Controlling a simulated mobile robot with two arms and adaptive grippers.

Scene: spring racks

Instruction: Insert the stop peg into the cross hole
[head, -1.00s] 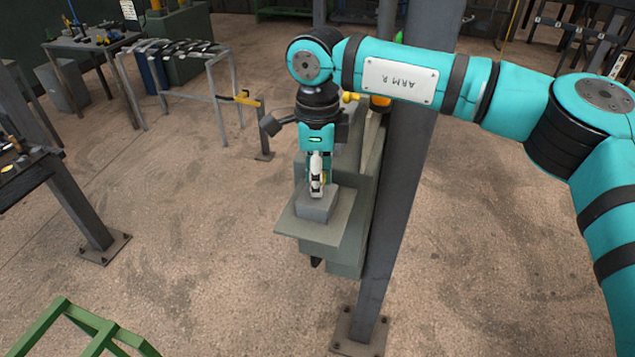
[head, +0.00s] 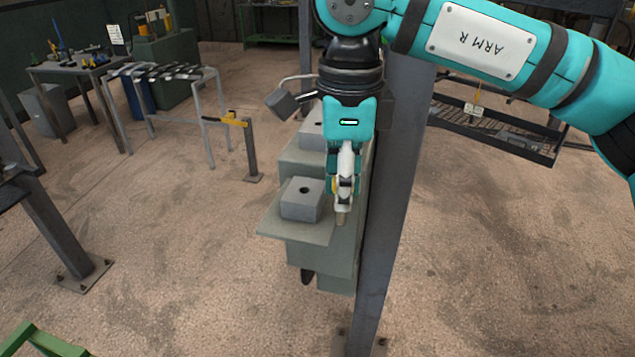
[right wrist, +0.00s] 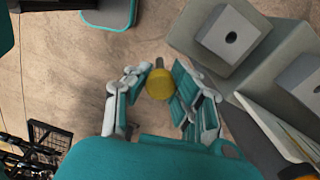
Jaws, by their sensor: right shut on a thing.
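My right gripper (head: 343,190) is shut on the stop peg, which has a yellow round head (right wrist: 160,84) and a grey shaft (right wrist: 159,63) in the right wrist view. In the head view the peg's tip (head: 340,218) shows below the fingers. The gripper is just right of the front grey block (head: 303,207). That block has a dark round hole in its top and sits on a grey-green ledge (head: 275,229). It also shows in the right wrist view (right wrist: 230,33). I cannot tell which opening is the cross hole. My left gripper is out of view.
A second holed block (head: 312,125) stands behind the first, partly hidden by my gripper. A steel post (head: 392,200) rises close to the right. Open floor lies left of the ledge.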

